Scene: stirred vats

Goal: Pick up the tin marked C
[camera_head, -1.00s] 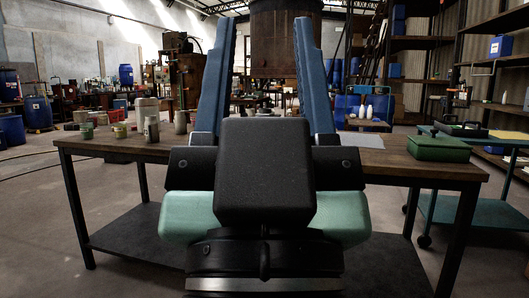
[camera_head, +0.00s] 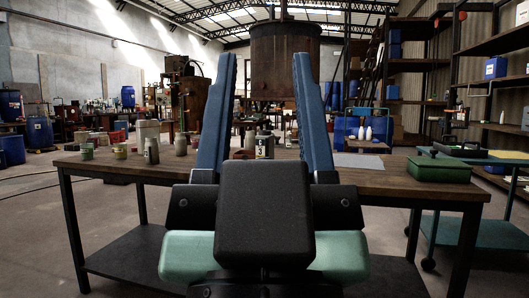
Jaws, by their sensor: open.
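My gripper (camera_head: 263,58) is open and empty, its two blue fingers pointing away over the table. Between the fingers, farther off on the tabletop, a small tin (camera_head: 264,147) with a pale label and a dark mark shows. The mark looks more like a 3 than a C, but it is too small to be sure. Several other tins stand at the table's left: a green one (camera_head: 87,151), another low one (camera_head: 121,151), a taller dark one (camera_head: 151,150) and a grey one (camera_head: 181,144). I cannot read a C on any of them.
The wooden table (camera_head: 400,178) has bare room at its right front. A green box (camera_head: 439,168) stands at its right end, by a teal cart (camera_head: 470,250). White bottles (camera_head: 361,133) stand beyond. A large rusty vat (camera_head: 285,55) is in the background.

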